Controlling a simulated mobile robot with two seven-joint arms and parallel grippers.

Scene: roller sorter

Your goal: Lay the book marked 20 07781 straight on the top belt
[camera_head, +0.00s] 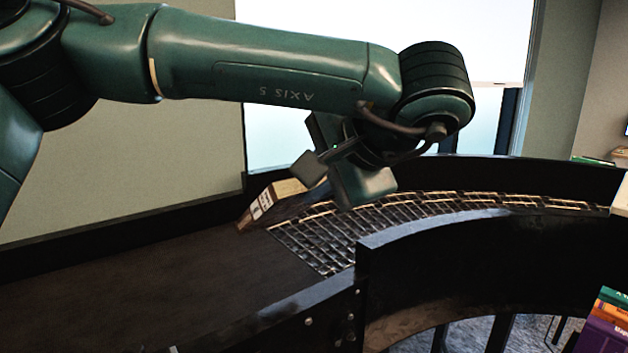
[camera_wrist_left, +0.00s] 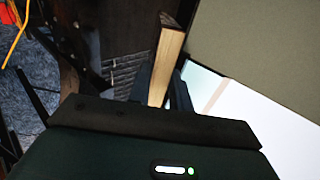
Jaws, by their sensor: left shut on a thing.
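My left gripper (camera_head: 335,181) is shut on a book (camera_head: 264,204), which is tilted, with a pale label on its spine too small to read. The book's lower end is close above the place where the dark top belt (camera_head: 150,285) meets the roller curve; I cannot tell whether it touches. Part of the book is hidden behind the gripper. In the left wrist view the book's pale page edge (camera_wrist_left: 165,62) stands between the fingers of the left gripper (camera_wrist_left: 162,88). My right gripper is not in view.
The roller curve (camera_head: 430,208) runs off to the right between black side walls (camera_head: 480,255). The flat belt at the left is bare. A stack of coloured books (camera_head: 606,325) stands at the lower right, outside the wall. A wall and bright window are behind.

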